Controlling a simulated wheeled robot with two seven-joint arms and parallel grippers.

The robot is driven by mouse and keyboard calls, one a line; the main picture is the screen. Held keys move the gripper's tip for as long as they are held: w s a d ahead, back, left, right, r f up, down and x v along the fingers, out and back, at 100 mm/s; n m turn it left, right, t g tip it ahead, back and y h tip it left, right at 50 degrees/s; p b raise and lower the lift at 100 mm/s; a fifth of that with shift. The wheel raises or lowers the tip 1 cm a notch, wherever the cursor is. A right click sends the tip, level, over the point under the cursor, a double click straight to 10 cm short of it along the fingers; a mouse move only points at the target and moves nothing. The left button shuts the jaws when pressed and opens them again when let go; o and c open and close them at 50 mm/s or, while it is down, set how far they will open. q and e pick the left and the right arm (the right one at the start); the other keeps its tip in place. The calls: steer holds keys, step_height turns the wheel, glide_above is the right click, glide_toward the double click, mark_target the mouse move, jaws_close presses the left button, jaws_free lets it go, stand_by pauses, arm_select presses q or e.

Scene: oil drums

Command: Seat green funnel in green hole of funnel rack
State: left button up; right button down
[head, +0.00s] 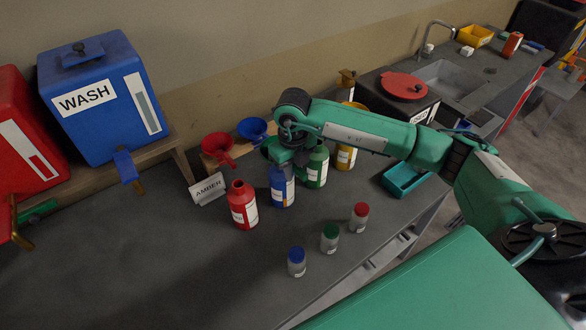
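The wooden funnel rack (211,170) stands against the wall at the back of the bench. A red funnel (217,146) and a blue funnel (252,129) sit at its left part. My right arm reaches in from the right and covers the rack's middle, so the green hole is hidden. My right gripper (287,162) points down there, just above the blue bottle. A green shape (271,148) shows beside it; I cannot tell whether this is the green funnel or part of the gripper. The fingers are not clear enough to read. My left gripper is not in view.
Red (242,205), blue (282,187), green (317,166) and yellow (346,152) bottles stand in front of the rack. An AMBER sign (208,189) leans at left. Three small capped jars stand nearer the front edge. The blue WASH tank (104,96) is at left. The left front bench is clear.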

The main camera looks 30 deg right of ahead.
steer(key=shift+r+p, duration=0.3)
steer(key=shift+r, duration=0.65)
steer(key=shift+r+p, duration=0.8)
steer(key=shift+r, duration=1.3)
